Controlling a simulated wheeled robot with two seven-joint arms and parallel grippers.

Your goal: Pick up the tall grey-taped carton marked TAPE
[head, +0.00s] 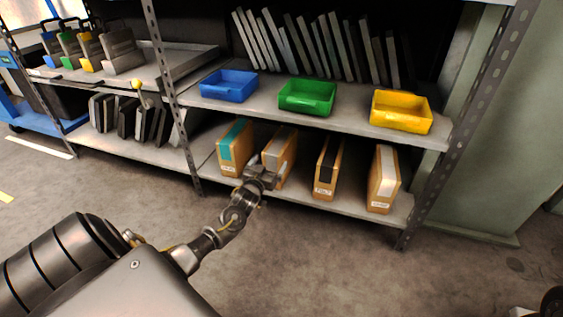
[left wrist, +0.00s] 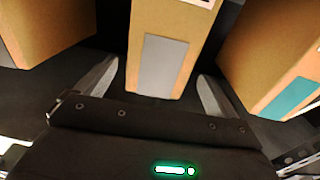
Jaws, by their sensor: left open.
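The grey-taped carton (head: 285,146) is a tall tan box standing upright on the lower shelf, second from the left in a row of cartons. My left gripper (head: 262,177) is at its front, open. In the left wrist view, the carton (left wrist: 187,22) with its grey tape strip stands between the two spread fingers of my left gripper (left wrist: 158,70). Gaps show between the fingers and its sides. The gripper hides the carton's lower front in the head view, and I cannot read a TAPE mark.
A teal-taped carton (head: 235,146) stands close on the left; it also shows in the left wrist view (left wrist: 265,60). A black-taped carton (head: 328,167) and a white-taped carton (head: 384,180) stand to the right. The upper shelf (head: 345,122) with bins is above.

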